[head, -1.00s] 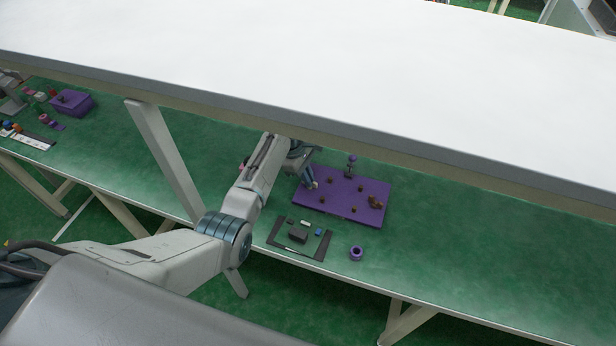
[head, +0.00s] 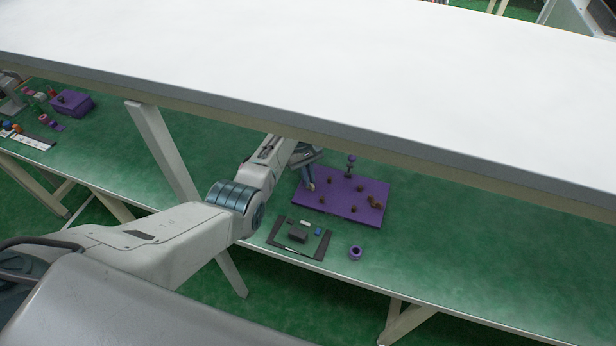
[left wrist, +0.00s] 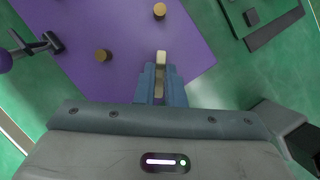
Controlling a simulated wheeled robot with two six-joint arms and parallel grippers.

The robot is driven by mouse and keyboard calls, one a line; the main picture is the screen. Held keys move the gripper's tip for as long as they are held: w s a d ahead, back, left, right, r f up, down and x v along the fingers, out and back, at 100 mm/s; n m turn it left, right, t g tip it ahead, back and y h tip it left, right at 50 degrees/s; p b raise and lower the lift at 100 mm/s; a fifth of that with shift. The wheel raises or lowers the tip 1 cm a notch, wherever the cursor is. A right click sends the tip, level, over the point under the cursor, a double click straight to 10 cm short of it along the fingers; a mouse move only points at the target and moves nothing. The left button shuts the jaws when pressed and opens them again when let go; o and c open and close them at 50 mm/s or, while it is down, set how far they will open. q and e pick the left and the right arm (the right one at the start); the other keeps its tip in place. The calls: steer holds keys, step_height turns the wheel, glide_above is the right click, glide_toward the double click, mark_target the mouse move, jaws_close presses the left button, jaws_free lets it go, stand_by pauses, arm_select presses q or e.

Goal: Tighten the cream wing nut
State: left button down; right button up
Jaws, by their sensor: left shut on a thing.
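The cream wing nut (left wrist: 161,58) shows between and just beyond my left fingers in the left wrist view. It is at the edge of the purple board (left wrist: 115,25). My left gripper (left wrist: 160,82) is shut on it; the fingers hide part of it. In the head view my left gripper (head: 307,178) is at the left side of the purple board (head: 345,210), with a small pale spot, the wing nut (head: 311,186), at its tips. What lies under the nut is hidden. My right gripper is not in view.
Several brown pegs (head: 354,209) stand on the board, and a dark post (head: 351,162) is at its back. A dark tray (head: 271,240) and a purple ring (head: 355,252) lie in front. A white shelf (head: 330,80) overhangs the green bench (head: 470,235).

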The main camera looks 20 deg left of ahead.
arm_select(q)
steer(key=m, duration=0.2)
steer(key=m+g+y, duration=0.1)
steer(key=m, duration=0.1)
steer(key=shift+w+d+m+y+b, duration=0.1)
steer(key=shift+m+y+b, duration=0.2)
steer(key=shift+b, duration=0.1)
steer(key=m+y, duration=0.1)
steer(key=m, duration=0.3)
steer(key=shift+y, duration=0.3)
steer(key=shift+d+m, duration=0.1)
steer(key=shift+m, duration=0.3)
steer(key=c, duration=1.5)
jaws_free()
